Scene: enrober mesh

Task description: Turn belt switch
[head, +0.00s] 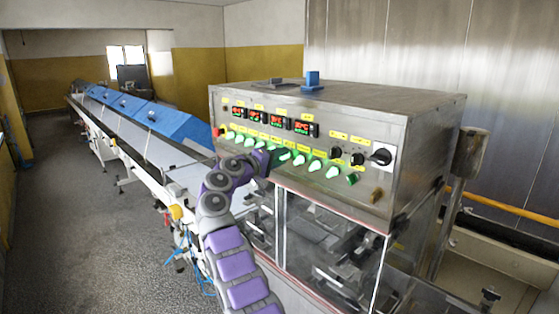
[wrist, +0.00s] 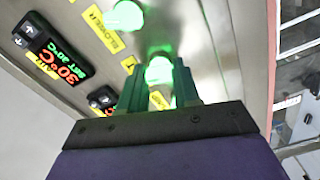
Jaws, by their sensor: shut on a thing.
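The control panel (head: 290,135) carries a row of lit green switches (head: 285,156) with yellow labels above them. My gripper (head: 268,158) is at the left-middle part of this row, and my arm hides some switches there. In the wrist view, the green fingers of my gripper (wrist: 158,82) stand on either side of a glowing green switch (wrist: 159,70) and are shut on it. The held switch's label is partly hidden, so I cannot tell whether it is the belt switch. Beside it is another lit switch (wrist: 125,15), near a label reading BLOWER (wrist: 104,27).
Red digital displays (head: 278,122) sit above the switches, and black knobs (head: 358,158) are at the panel's right. Clear guards (head: 330,250) are below the panel. A long conveyor with blue covers (head: 150,115) runs back left. The floor (head: 100,235) at left is open.

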